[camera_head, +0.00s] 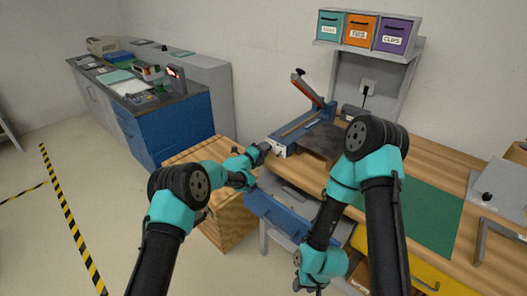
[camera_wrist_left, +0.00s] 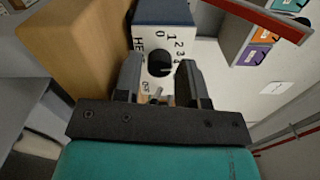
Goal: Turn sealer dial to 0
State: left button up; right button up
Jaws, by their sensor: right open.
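The sealer (camera_head: 305,126) is a long blue device with a raised lever arm and a white end panel (camera_head: 279,151). In the left wrist view, the white panel (camera_wrist_left: 147,48) carries a round black dial (camera_wrist_left: 159,65) with printed numbers 0 to 4 around it. The dial's setting is too small to read surely. My left gripper (camera_head: 264,148) is at the panel; in the left wrist view its fingers (camera_wrist_left: 160,82) are apart, with the dial showing between their tips. Contact cannot be told. My right gripper (camera_head: 309,287) hangs low, apart from the sealer, its fingers barely visible.
The sealer stands on a wooden bench with a green mat (camera_head: 430,215). A blue drawer (camera_head: 283,212) sits below. A wooden crate (camera_head: 228,222) stands beside the bench. A shelf with labelled bins (camera_head: 361,28) is behind. A blue cabinet (camera_head: 178,128) stands at left.

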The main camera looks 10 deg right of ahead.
pick_arm(q)
jog(key=shift+s+a, duration=0.1)
jog(key=shift+a, duration=0.05)
jog(key=v, duration=1.7)
jog(key=shift+a, duration=0.1)
